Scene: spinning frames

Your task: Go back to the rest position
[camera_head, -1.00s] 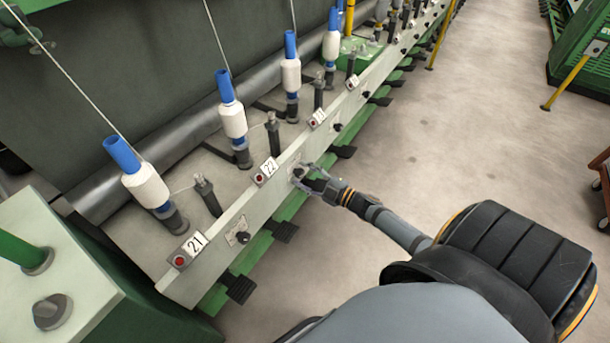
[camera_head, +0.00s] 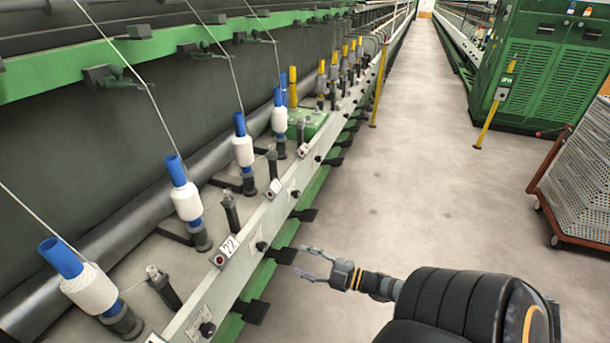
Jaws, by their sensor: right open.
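My right gripper (camera_head: 322,265) is open and empty in the head view. It is over the grey floor, to the right of the spinning frame's white rail (camera_head: 255,235). Its fingers point left towards the rail and look apart from it, beside a black pedal (camera_head: 282,255). My left gripper is not in view. A number plate reading 22 (camera_head: 230,247) is on the rail.
White bobbins on blue tubes (camera_head: 186,201) stand in a row along the frame at left. A yellow post (camera_head: 378,92) stands by the rail. A wheeled mesh cart (camera_head: 580,180) and a green machine (camera_head: 545,70) are at right. The aisle floor (camera_head: 430,180) between is clear.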

